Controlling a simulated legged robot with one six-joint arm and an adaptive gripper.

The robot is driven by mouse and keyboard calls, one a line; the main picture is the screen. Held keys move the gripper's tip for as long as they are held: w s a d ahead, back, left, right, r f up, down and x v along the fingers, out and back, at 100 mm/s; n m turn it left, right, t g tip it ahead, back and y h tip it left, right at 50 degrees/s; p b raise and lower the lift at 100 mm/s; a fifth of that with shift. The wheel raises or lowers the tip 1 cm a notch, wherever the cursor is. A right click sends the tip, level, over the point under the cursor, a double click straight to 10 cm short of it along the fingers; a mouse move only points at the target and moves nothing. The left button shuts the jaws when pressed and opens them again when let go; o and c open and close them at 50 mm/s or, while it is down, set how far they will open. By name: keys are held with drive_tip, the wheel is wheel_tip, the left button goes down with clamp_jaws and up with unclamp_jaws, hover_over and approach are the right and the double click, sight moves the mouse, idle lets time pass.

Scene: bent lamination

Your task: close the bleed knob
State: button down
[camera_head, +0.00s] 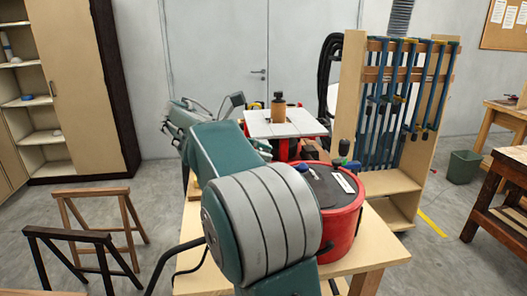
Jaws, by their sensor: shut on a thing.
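A red round pot (343,226) with a dark lid (325,190) stands on a wooden bench (373,262). A small blue knob (302,167) sits on the left of the lid. A green and blue fitting (349,165) with a dark upright piece above it is at the back right of the lid. I cannot tell which of these is the bleed knob, or how far it is turned. My teal and grey arm covers the pot's left side. I cannot make out my gripper's fingers; they seem hidden behind my arm.
A white-topped machine table (285,123) carrying a brown bottle-like object (278,107) stands behind the bench. A wooden rack (398,181) of blue clamps is on the right. Wooden trestles (105,222) stand on the left, with open floor around them.

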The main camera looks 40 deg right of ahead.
drive_tip(key=shift+c, duration=1.3)
unclamp_jaws()
drive_tip(key=shift+s, duration=0.25)
drive_tip(key=shift+d, duration=0.1)
drive_tip(key=shift+w, duration=0.2)
